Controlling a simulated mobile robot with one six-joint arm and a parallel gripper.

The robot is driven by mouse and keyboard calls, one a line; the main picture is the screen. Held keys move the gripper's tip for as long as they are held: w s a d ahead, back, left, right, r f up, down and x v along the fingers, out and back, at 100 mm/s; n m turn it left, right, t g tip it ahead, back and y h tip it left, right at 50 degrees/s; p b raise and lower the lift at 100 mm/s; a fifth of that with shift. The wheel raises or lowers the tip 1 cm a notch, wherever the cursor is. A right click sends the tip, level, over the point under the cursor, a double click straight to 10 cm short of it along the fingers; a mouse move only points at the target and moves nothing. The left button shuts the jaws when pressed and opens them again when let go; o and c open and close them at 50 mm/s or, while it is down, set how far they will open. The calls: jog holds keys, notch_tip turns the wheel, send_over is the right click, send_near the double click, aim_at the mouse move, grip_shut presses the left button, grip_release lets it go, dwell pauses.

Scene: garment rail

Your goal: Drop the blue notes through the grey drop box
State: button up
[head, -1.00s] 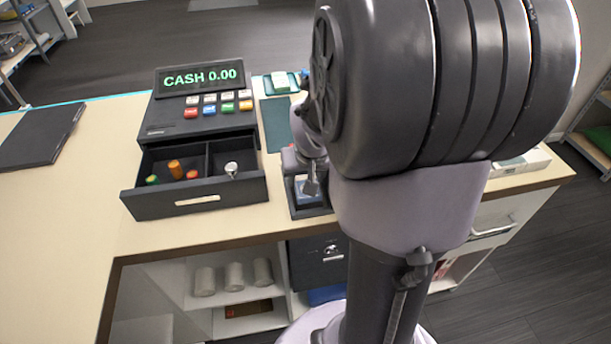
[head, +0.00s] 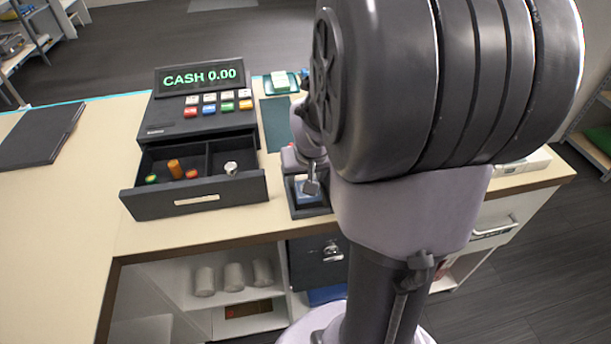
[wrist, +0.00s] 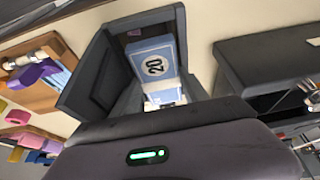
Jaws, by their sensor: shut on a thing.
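The bundle of blue notes (wrist: 152,62), marked 20, shows in the wrist view inside the walls of an open dark grey box (wrist: 88,82). In the head view the blue notes (head: 309,197) show as a small blue patch at the front counter edge, within the grey box's rim (head: 293,207). My gripper (head: 311,186) is shut on the blue notes from above. Its fingertips are small and partly hidden, and I cannot tell how deep the notes sit.
The cash register (head: 200,105) stands left with its drawer (head: 195,203) open and small items inside. A dark flat folder (head: 40,137) lies further left. A green mat (head: 276,123) lies behind the box. A dark locked cabinet (head: 318,262) is under the counter.

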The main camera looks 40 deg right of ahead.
jog(key=shift+s+a+f, duration=0.1)
jog(key=shift+s+f, duration=0.05)
jog(key=shift+f, duration=0.15)
jog(key=o, duration=1.4)
jog(key=shift+f, duration=0.1)
jog(key=shift+o, duration=0.2)
jog(key=shift+a, duration=0.1)
jog(key=shift+o, duration=0.6)
notch_tip(320, 180, up, 4)
jog(key=shift+f+p, duration=0.25)
jog(key=shift+p, duration=0.95)
jog(key=shift+w+d+r+p, duration=0.1)
jog(key=shift+r+p, duration=0.25)
jog(key=shift+r, duration=0.15)
jog(key=shift+w+d+r+p, duration=0.1)
jog(key=shift+r+p, duration=0.25)
jog(key=shift+r, duration=0.15)
jog(key=shift+r, duration=0.1)
notch_tip(320, 180, up, 5)
jog(key=p, duration=0.4)
jog(key=shift+s+d, duration=0.1)
